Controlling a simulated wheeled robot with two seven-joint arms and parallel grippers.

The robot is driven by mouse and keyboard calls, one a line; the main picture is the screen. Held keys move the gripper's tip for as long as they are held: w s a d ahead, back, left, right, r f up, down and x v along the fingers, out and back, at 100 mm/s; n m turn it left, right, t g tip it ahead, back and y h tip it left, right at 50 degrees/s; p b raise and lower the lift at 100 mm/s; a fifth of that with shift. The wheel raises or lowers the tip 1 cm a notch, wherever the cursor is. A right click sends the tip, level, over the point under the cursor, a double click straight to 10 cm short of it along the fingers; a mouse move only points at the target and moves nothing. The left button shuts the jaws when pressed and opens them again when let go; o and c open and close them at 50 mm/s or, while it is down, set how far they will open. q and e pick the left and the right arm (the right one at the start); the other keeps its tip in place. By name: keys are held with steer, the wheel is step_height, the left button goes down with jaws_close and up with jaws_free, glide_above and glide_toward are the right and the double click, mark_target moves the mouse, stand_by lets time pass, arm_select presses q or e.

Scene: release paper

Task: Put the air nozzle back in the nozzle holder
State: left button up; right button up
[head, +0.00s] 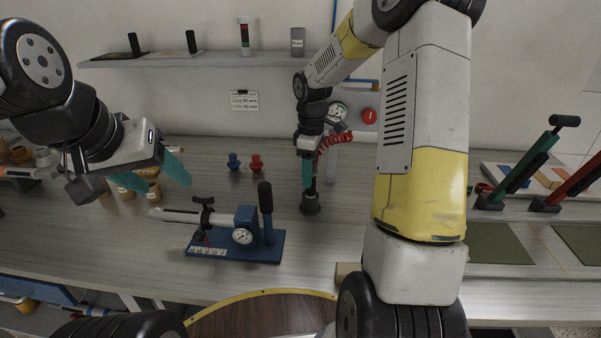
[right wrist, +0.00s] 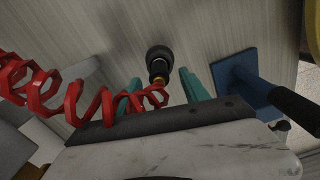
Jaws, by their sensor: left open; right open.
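The nozzle holder (head: 310,205) is a dark round cup on the bench, right of the blue pump stand; it also shows in the right wrist view (right wrist: 158,52). The air nozzle (right wrist: 159,74), black with a brass-coloured part, lines up with the cup and appears to stand in it; its depth there cannot be told. A red coiled hose (right wrist: 75,103) runs to it. My right gripper (head: 308,174) points down above the holder, its teal fingers open on either side of the nozzle with gaps visible. My left gripper (head: 152,175) is open and empty over the bench's left part.
The blue pump stand (head: 262,250) with gauge and black handle is close left of the holder. Blue (head: 234,161) and red (head: 256,162) small fittings stand behind it. A wall shelf (head: 170,60) is at the back. Green (head: 515,175) and red-handled tools stand right.

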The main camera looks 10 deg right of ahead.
steer(key=shift+r, duration=1.3)
steer(key=shift+s+r, duration=0.15)
steer(key=shift+r, duration=0.25)
steer(key=s+r+m+t, duration=0.2)
steer(key=s+r+m, duration=0.2)
steer(key=s, duration=0.4)
steer(key=s+a+r+m+t+y, duration=0.1)
steer(key=s+r+m+t, duration=0.1)
steer(key=s+r+m, duration=0.2)
steer(key=s+a+r+m+t+y, duration=0.1)
steer(key=s+r+m+t, duration=0.1)
steer(key=s+r+m, duration=0.2)
steer(key=s+r, duration=0.3)
steer(key=s, duration=0.5)
steer(key=shift+r, duration=0.1)
